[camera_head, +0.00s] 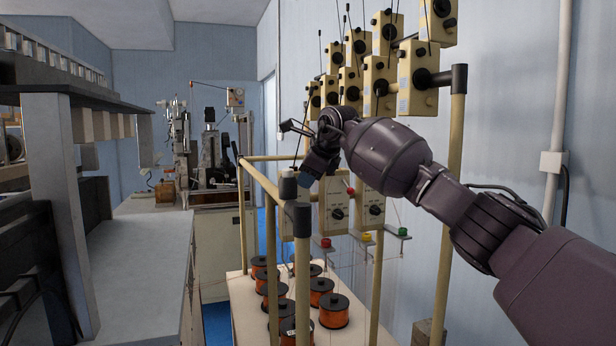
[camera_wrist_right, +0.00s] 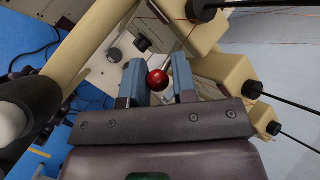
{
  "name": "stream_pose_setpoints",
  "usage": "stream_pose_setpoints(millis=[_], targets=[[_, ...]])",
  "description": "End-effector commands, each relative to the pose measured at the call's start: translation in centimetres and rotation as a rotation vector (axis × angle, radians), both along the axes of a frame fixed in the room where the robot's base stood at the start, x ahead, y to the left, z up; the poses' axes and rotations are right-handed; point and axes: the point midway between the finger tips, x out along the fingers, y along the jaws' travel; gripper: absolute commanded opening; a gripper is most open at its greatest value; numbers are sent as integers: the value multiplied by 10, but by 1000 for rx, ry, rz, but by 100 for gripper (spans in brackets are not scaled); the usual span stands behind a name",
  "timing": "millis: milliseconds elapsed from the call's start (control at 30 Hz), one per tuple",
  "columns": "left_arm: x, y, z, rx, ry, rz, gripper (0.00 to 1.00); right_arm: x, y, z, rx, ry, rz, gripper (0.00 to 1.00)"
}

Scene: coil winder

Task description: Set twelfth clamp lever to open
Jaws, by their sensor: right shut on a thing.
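My right gripper (camera_head: 303,180) reaches in from the right, in front of the beige tension boxes on the coil winder's rack. In the right wrist view its two blue-grey fingers (camera_wrist_right: 158,82) are shut on a red ball knob (camera_wrist_right: 157,80), one finger on each side. The knob appears to sit in front of a pale panel. In the head view the grasp is hidden by the gripper and wrist. My left gripper is not in view.
Several beige boxes (camera_head: 381,88) with black knobs hang on the rack above the wrist. Beige posts (camera_head: 449,190) stand close around the arm. Copper wire spools (camera_head: 333,312) stand on the base below. A grey bench (camera_head: 140,245) is at left; a machine (camera_head: 215,150) stands behind.

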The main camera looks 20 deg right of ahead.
Motion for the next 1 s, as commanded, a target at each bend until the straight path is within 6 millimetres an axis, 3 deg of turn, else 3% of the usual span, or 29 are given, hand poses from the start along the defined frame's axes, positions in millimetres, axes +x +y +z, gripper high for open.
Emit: stream_pose_setpoints(millis=[67, 100, 267, 800, 1000], targets=[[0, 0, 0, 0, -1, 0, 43, 0, 0, -4, -2, 7, -1, 2], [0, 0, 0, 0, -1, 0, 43, 0, 0, -4, -2, 7, -1, 28], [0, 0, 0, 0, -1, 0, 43, 0, 0, -2, -2, 3, 0, 52], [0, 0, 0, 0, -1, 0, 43, 0, 0, 1, 0, -2, -1, 52], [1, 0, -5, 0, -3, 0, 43, -11, -4, 14, -1, -6, 0, 52]])
